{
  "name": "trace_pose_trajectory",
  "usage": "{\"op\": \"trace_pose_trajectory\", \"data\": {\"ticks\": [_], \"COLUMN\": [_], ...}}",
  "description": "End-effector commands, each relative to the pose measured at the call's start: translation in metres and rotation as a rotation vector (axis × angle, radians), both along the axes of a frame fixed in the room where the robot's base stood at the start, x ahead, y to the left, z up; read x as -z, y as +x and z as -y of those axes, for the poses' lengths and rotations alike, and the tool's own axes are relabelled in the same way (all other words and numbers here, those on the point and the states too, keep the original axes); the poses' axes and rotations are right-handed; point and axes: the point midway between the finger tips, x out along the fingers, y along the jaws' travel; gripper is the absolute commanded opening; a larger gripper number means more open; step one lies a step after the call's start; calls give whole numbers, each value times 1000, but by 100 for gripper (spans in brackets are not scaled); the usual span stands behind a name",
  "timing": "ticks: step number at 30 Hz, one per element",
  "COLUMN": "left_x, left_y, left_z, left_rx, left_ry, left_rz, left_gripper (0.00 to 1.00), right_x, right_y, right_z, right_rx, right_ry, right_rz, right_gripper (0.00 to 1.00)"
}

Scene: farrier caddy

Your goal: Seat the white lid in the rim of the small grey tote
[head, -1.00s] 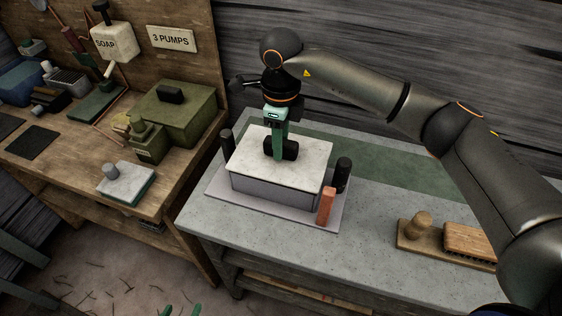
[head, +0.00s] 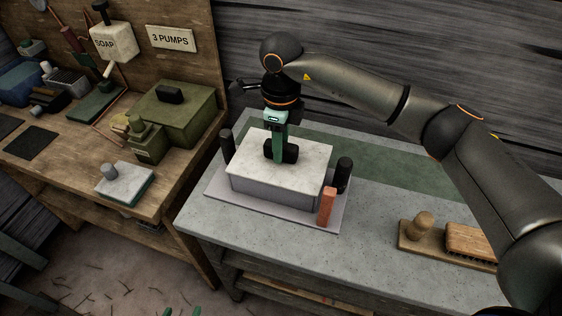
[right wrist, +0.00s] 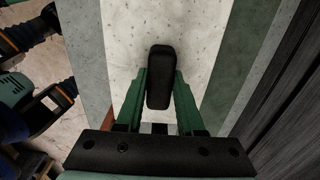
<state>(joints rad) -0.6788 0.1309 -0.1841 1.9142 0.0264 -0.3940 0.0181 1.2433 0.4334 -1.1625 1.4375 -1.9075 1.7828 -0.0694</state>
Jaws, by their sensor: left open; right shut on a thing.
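The white lid (head: 305,156) lies level over the small grey tote (head: 275,193) in the head view, roughly in line with its walls. I cannot tell whether it sits inside the rim or just on top of it. My right gripper (head: 281,150) comes down from above and is shut on the lid's black handle. The right wrist view shows the handle (right wrist: 160,77) between the green fingers. The lid hides the tote's inside and rim. My left gripper (head: 183,312) shows only as two green fingertips, apart and empty, at the bottom edge, well away from the tote.
The tote stands on a pale base plate (head: 220,193) with black posts (head: 343,176) (head: 228,146) and an orange block (head: 326,207) close around it. A brush (head: 468,241) lies on the grey table at right. The wooden bench at left holds a green box (head: 178,112).

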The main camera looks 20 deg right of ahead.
Motion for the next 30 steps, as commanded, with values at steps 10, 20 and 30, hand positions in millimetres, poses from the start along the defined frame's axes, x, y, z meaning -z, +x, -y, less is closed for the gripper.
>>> {"op": "trace_pose_trajectory", "data": {"ticks": [10,20,30], "left_x": [0,0,2], "left_y": [0,0,0], "left_z": [0,0,0], "left_rx": [0,0,0], "left_ry": [0,0,0], "left_rz": [0,0,0], "left_gripper": [74,74,74], "right_x": [1,1,-21], "right_y": [0,0,1], "right_z": [0,0,0], "right_rx": [0,0,0], "right_ry": [0,0,0], "right_rz": [-1,-1,4], "right_gripper": [65,72,72]}}
